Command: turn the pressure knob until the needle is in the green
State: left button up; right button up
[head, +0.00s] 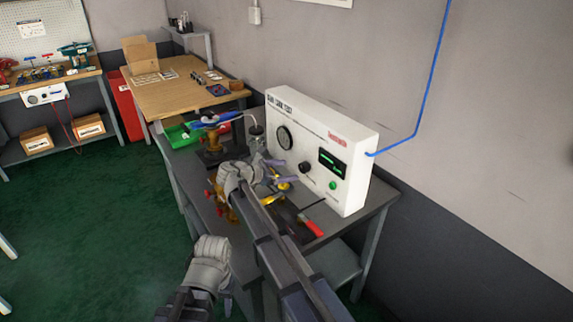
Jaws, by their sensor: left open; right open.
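The white test box (310,150) stands on the grey bench against the wall, with a round dark gauge (285,139) on its front. Its needle and any green band are too small to make out. A black knob (305,168) sits lower on the panel, right of the gauge. My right gripper (284,174) is open in front of the panel, its fingers pointing towards the knob and a little left of it; I cannot tell whether they touch anything. My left gripper (229,297) hangs low in front of the bench, away from the box; its fingers are mostly hidden.
The box also has a green-lit display (332,163) and a green button (333,185). A red-handled tool (311,225) and brass parts lie on the bench (340,240) under my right arm. A blue-handled valve (215,120) and green bin (178,136) are at left. A blue hose (431,85) runs up the wall.

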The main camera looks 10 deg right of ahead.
aim_at(302, 168)
jog(key=b+x, duration=0.1)
jog(key=x, duration=0.2)
jog(key=b+x, duration=0.1)
jog(key=x, duration=0.2)
jog(key=shift+w+f+b, duration=0.2)
jog(key=shift+w+b, duration=0.1)
jog(key=shift+w, duration=0.1)
pick_arm(q)
jog(key=shift+w+a+f, duration=0.15)
jog(key=shift+f, duration=0.6)
jog(key=shift+w+a+f, duration=0.15)
jog(key=shift+f, duration=0.55)
pick_arm(e)
jog(key=shift+w+d+f, duration=0.1)
jog(key=shift+w+d, duration=0.15)
jog(key=shift+d, duration=0.25)
jog(key=shift+c, duration=0.2)
grip_shut()
